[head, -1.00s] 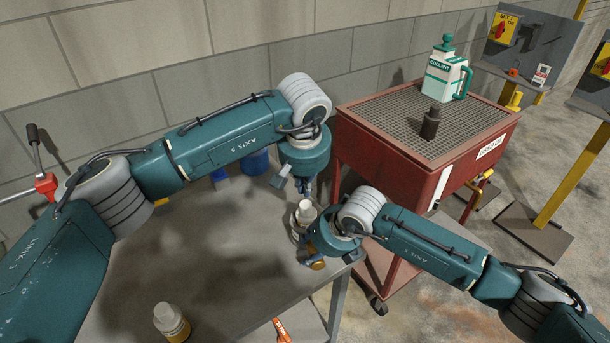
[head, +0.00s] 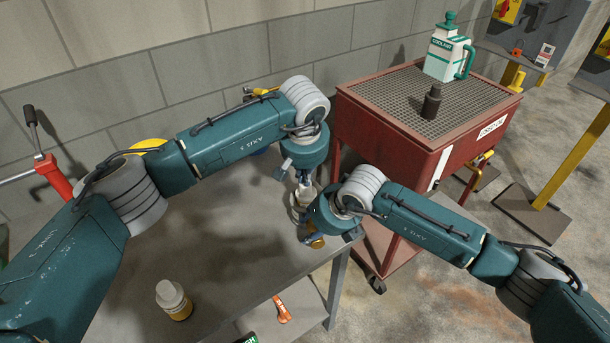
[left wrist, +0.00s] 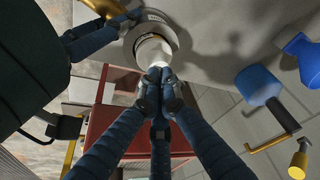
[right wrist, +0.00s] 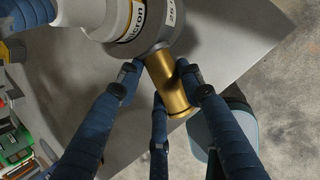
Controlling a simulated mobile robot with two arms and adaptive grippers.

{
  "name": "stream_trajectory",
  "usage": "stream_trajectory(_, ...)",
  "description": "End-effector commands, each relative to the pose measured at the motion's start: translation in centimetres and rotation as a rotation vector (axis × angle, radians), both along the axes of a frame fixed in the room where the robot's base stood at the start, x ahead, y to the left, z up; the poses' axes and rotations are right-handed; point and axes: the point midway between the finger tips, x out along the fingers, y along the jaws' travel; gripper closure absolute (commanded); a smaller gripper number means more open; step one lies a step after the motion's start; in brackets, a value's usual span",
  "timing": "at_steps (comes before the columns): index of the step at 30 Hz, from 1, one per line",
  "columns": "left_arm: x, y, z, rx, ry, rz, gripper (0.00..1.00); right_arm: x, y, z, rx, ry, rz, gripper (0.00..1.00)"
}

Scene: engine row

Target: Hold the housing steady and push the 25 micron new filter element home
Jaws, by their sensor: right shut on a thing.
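The filter element shows as a white part (head: 304,196) standing in the grey housing (head: 297,214) near the bench corner. In the left wrist view the element's white end (left wrist: 153,50) sits inside the housing's round rim (left wrist: 178,40). My left gripper (left wrist: 161,80) has its fingertips close together against that end. My right gripper (right wrist: 158,75) is shut on the brass stub (right wrist: 170,88) at the housing's side. How deep the element sits is hard to tell.
A white and yellow bottle-like element (head: 173,299) stands on the grey bench (head: 235,260). A red cart (head: 385,140) with a grated top stands close behind, carrying a coolant jug (head: 447,55) and a dark cylinder (head: 431,102).

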Motion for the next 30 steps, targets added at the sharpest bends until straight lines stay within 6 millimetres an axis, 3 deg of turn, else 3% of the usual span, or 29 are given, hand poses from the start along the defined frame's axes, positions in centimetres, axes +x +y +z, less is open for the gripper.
stream_trajectory(14, 0.0, 0.0, -0.4, 0.001, 0.0, 0.001, 1.0, 0.0, 0.1, 0.0, 0.001, 0.0, 0.0, 1.0)
stream_trajectory(30, -0.2, 0.0, 3.5, 0.0, -0.002, -0.001, 1.0, 0.0, 0.1, 0.0, 0.001, 0.001, 0.001, 1.0)
